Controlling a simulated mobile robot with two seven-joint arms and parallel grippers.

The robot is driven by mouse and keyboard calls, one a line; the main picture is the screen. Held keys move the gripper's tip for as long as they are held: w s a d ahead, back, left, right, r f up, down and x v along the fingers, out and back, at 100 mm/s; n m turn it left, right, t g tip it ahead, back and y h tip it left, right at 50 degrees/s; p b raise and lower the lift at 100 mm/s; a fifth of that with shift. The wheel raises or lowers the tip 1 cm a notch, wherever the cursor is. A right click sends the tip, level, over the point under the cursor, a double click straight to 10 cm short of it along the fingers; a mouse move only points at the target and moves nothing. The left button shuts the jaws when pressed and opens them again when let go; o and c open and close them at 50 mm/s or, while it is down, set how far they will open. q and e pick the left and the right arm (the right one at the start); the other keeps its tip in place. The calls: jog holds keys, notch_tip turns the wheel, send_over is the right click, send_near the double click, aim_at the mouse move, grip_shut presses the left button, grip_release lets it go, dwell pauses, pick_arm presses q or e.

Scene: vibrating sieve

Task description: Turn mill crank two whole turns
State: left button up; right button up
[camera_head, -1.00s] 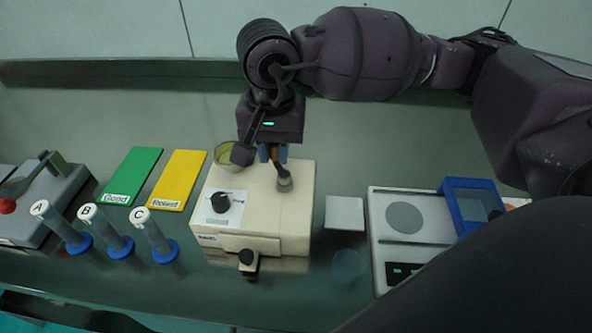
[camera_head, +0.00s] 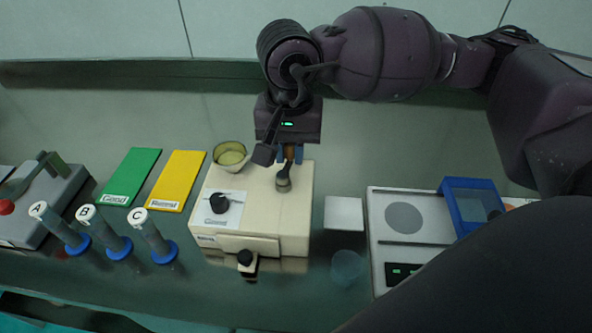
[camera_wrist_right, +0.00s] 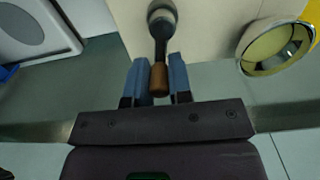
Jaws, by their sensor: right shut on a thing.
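The mill (camera_head: 268,213) is a cream box in the middle of the bench, with a black knob on its left part and a small drawer-like front piece. Its crank (camera_head: 284,179) is on top, a metal hub with an arm that points to the back, ending in a brown wooden handle (camera_wrist_right: 159,80). My right gripper (camera_head: 289,155) reaches down from above at the back of the mill. Its blue fingers, seen in the right wrist view (camera_wrist_right: 158,78), are shut on the wooden handle. My left gripper is not in view.
Green (camera_head: 131,177) and yellow (camera_head: 178,180) cards and labelled tubes (camera_head: 156,238) are to the left. A scale (camera_head: 404,229) with a blue tray (camera_head: 474,203) is to the right.

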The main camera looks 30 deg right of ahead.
jog(key=shift+s+d+r, duration=0.2)
jog(key=shift+d+r, duration=0.05)
jog(key=shift+d, duration=0.05)
jog(key=shift+s, duration=0.2)
jog(key=shift+s+d, duration=0.15)
jog(key=shift+s, duration=0.65)
jog(key=shift+f, duration=0.1)
jog(key=shift+s+a, duration=0.3)
jog(key=shift+s, duration=0.5)
jog(key=o, duration=0.8)
jog(key=shift+w, duration=0.1)
